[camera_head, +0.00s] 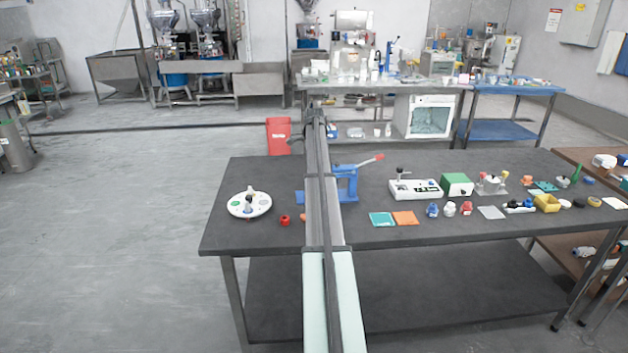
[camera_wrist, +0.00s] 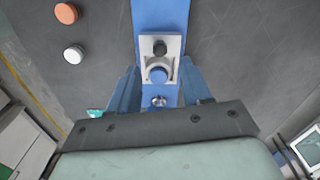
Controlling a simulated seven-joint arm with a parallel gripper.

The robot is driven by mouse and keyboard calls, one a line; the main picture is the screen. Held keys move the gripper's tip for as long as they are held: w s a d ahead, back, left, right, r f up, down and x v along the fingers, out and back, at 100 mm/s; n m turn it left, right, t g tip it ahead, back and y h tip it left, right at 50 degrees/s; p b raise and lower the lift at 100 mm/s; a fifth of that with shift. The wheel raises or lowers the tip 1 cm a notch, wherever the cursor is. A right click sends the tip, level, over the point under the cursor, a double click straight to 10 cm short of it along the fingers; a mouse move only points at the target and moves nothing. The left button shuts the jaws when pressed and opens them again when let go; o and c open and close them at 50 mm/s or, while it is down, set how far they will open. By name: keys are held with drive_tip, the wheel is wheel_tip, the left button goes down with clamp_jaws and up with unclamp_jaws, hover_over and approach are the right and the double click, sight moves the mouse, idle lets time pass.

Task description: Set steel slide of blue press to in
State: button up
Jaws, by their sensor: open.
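The blue press (camera_head: 347,183) stands on the dark table, with a red-tipped lever at its upper right. My arm crosses in front of it and hides part of it. In the wrist view the press shows as a blue strip (camera_wrist: 161,12). On it is a pale steel slide (camera_wrist: 147,50) with a dark knob and a round blue-centred part. My gripper (camera_wrist: 159,78) is open, with one finger on each side of the blue strip, close to the near end of the slide. I cannot tell whether the fingers touch anything. The head view does not show the fingertips clearly.
A white round tray (camera_head: 237,206) and a red piece (camera_head: 285,220) lie left of the press. Orange (camera_wrist: 66,13) and white (camera_wrist: 73,54) discs show in the wrist view.

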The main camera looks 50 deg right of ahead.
wheel_tip(320, 180, up, 8)
drive_tip(key=shift+f, duration=0.25)
drive_tip(key=w+a+f+n+g, duration=0.1)
drive_tip(key=w+a+f, duration=0.1)
drive_tip(key=w+a, duration=0.55)
drive_tip(key=s+d+f+m+g, duration=0.1)
drive_tip(key=s+d+f, duration=0.1)
drive_tip(key=f, duration=0.2)
drive_tip(key=s+d+f+m+h, duration=0.1)
drive_tip(key=s+d+f+m, duration=0.1)
drive_tip(key=f, duration=0.2)
drive_tip(key=s+d+f+m+g+h, duration=0.1)
drive_tip(key=s+d+f+m, duration=0.1)
drive_tip(key=d+f, duration=0.1)
drive_tip(key=shift+s+f+g, duration=0.3)
drive_tip(key=shift+s+f, duration=0.05)
drive_tip(key=shift+f, duration=0.05)
idle(0.5)
drive_tip(key=shift+c, duration=0.5)
clamp_jaws()
